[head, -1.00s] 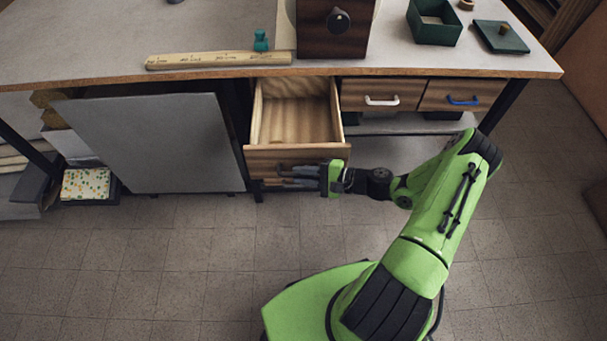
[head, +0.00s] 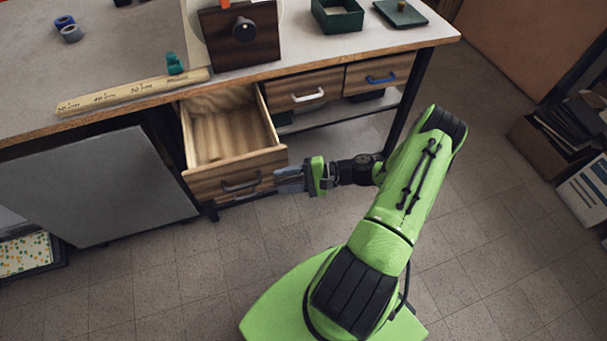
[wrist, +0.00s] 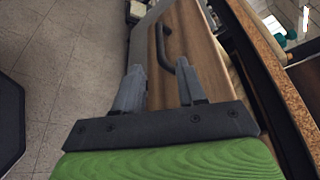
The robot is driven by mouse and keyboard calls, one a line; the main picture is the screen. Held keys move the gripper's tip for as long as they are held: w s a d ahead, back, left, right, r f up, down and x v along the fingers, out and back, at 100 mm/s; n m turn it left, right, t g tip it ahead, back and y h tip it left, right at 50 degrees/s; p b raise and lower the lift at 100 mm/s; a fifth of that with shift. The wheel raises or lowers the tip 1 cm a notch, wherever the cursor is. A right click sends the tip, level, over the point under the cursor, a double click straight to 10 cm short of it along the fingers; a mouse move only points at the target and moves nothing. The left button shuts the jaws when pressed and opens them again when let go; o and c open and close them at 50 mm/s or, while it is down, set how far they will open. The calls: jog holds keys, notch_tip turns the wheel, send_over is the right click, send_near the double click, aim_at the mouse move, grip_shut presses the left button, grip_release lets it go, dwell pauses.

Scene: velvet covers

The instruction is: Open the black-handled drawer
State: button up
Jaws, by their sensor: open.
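The black-handled drawer (head: 235,160) is pulled well out from under the workbench, and its bare wooden inside shows empty in the head view. Its black handle (head: 241,184) is on the front face; it also shows in the wrist view (wrist: 164,48). My gripper (head: 278,181) is at the right end of the drawer front, apart from the handle. In the wrist view my gripper (wrist: 161,88) has its two grey fingers spread with nothing between them, and the handle lies beyond the fingertips.
Right of it are shut drawers with a white handle (head: 308,96) and a blue handle (head: 382,78). A grey panel (head: 95,188) stands at the left.

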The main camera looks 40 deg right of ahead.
jog(key=v, duration=0.5)
jog(key=shift+d, duration=0.15)
jog(key=s+a+r+n+g+h+p, duration=0.15)
jog(key=a+r+n+g+h, duration=0.3)
jog(key=r, duration=0.55)
jog(key=a+r+n+g+h+p, duration=0.3)
jog(key=a+r+n+g+h, duration=0.15)
jog(key=r, duration=0.55)
jog(key=s+a+r+n+t+h+p, duration=0.1)
jog(key=s+a+r+n+t, duration=0.1)
jog(key=s+r, duration=0.4)
jog(key=s+a+r+n+t+h+p, duration=0.2)
jog(key=s+a+r+t, duration=0.1)
jog(key=s+r, duration=0.3)
notch_tip(320, 180, up, 3)
jog(key=shift+s+f+n+t, duration=0.15)
jog(key=shift+f+n+t, duration=0.15)
jog(key=shift+n, duration=0.1)
